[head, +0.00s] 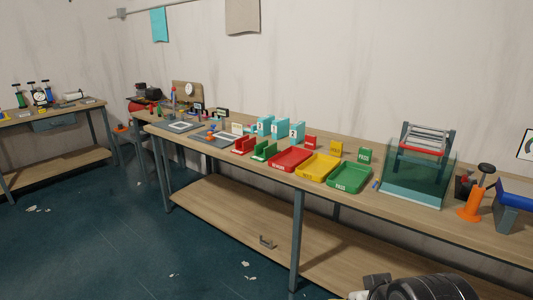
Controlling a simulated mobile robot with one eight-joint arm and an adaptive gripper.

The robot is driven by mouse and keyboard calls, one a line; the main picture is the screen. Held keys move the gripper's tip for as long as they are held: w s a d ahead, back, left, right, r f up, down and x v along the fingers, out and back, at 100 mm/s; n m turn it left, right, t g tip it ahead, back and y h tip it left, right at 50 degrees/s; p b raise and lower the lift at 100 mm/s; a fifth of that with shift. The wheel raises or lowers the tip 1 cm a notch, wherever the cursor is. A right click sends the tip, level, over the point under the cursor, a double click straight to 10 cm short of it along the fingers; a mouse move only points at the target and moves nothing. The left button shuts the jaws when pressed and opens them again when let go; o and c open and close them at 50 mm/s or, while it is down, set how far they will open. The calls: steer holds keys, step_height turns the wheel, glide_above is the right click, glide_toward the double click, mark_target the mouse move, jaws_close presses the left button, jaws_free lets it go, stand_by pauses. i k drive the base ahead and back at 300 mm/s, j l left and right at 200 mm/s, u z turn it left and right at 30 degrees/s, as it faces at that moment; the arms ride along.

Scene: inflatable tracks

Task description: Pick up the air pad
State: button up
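I cannot tell for certain which thing is the air pad. Two flat grey mats lie on the long bench at the left, one with a pale square (183,126) on it and the other with a second pale square (228,137). A blue padded piece (516,188) tops a grey block at the right edge, partly cut off. Dark and grey parts of my own arm show at the bottom right. My gripper's fingers do not show, and nothing is seen held.
Red (290,159), yellow (318,166) and green (349,177) trays sit mid-bench. A clear water tank (416,178) and an orange pump (473,204) stand right. Floor left is mostly open, with scraps.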

mark_target(264, 123)
steer(key=i+j+u, duration=0.25)
steer(key=i+u, duration=0.25)
steer(key=i, duration=0.25)
steer(key=i+j+u, duration=0.15)
steer(key=i, duration=2.3)
steer(key=i+z, duration=0.2)
steer(key=i, duration=0.2)
steer(key=i+j+z, duration=0.25)
steer(key=i, duration=0.2)
steer(key=i+j+z, duration=0.2)
steer(key=i, duration=0.2)
steer(key=l, duration=0.1)
